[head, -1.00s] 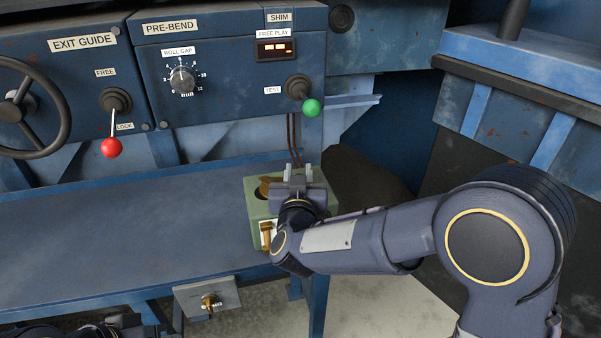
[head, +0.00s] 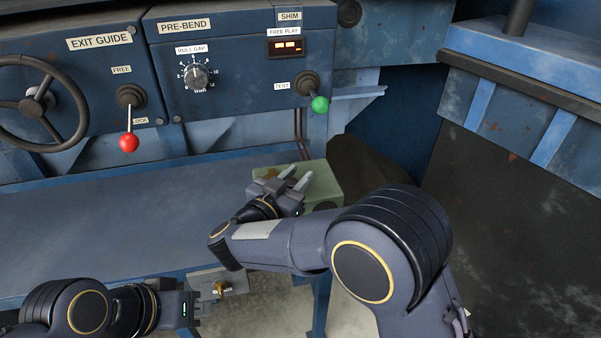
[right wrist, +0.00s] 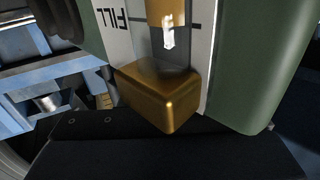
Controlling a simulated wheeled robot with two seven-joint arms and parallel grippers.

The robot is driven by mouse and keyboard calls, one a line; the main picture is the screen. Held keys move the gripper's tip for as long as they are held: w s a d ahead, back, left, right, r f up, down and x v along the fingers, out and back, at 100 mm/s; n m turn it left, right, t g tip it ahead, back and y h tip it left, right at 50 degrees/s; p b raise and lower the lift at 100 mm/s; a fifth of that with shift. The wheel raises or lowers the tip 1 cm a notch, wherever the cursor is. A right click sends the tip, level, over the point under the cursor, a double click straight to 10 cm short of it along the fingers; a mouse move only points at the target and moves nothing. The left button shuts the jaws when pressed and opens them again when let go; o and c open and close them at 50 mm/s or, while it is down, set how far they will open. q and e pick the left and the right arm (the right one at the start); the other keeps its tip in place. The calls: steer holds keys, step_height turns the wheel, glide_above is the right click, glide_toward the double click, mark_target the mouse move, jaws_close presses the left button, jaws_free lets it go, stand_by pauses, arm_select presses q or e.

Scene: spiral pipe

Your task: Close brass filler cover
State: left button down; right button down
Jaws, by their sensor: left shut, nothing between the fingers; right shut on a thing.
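The green filler box (head: 322,178) stands at the right end of the blue bench. A brass-coloured part (head: 268,174) shows on its top, left of my right gripper (head: 296,178); I cannot tell its exact pose. My right gripper's two fingers lie over the box top, with a gap between them. What they hold is hidden. In the right wrist view, a brass block (right wrist: 160,96) sits on the box face beside an upside-down FILL label (right wrist: 124,18). My left gripper (head: 194,308) is shut and empty at the lower left, below the bench edge.
A small grey plate with a brass fitting (head: 222,287) hangs under the bench front. The red-knobbed lever (head: 129,142), green-knobbed lever (head: 320,104) and handwheel (head: 38,103) stand behind. The bench top (head: 110,215) is clear to the left.

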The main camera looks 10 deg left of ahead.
stand_by(0.4)
steer(key=c, duration=1.1)
jaws_free()
steer(key=shift+s+a, duration=0.1)
